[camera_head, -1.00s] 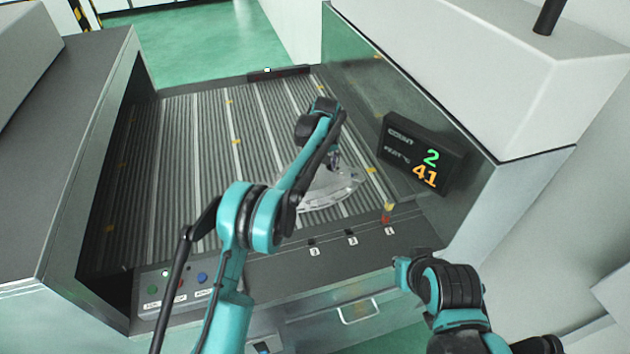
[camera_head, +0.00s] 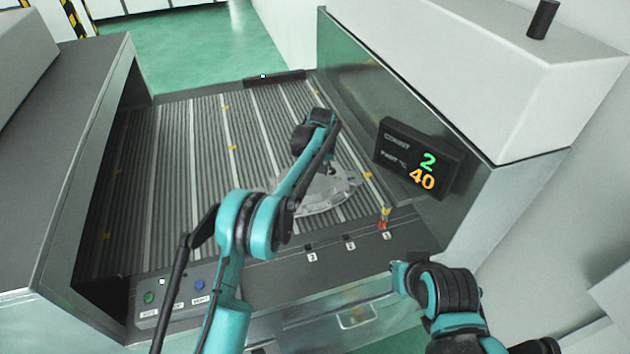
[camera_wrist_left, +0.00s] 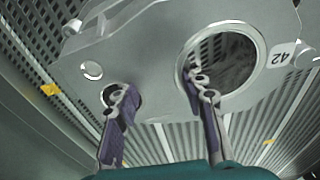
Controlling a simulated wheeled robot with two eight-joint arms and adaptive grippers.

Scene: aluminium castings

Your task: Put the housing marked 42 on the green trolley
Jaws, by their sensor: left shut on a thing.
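The housing marked 42 is a grey flat casting on the ribbed metal bed. It shows partly behind my left arm in the head view (camera_head: 330,197), and up close in the left wrist view (camera_wrist_left: 140,50), with its "42" label at the right. My left gripper (camera_wrist_left: 163,85) is shut on it, one finger at the small hole and the other in the large round opening. In the head view my forearm mostly hides the fingers. I cannot tell whether the housing is lifted. My right arm shows at the lower right, its gripper out of view. No green trolley is visible.
The ribbed bed (camera_head: 180,190) lies between a dark-sided cabinet (camera_head: 75,110) on the left and a wall on the right. A display (camera_head: 418,160) reads 2 and 40. The front ledge carries buttons (camera_head: 172,292) and numbered marks. Green floor is free beyond.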

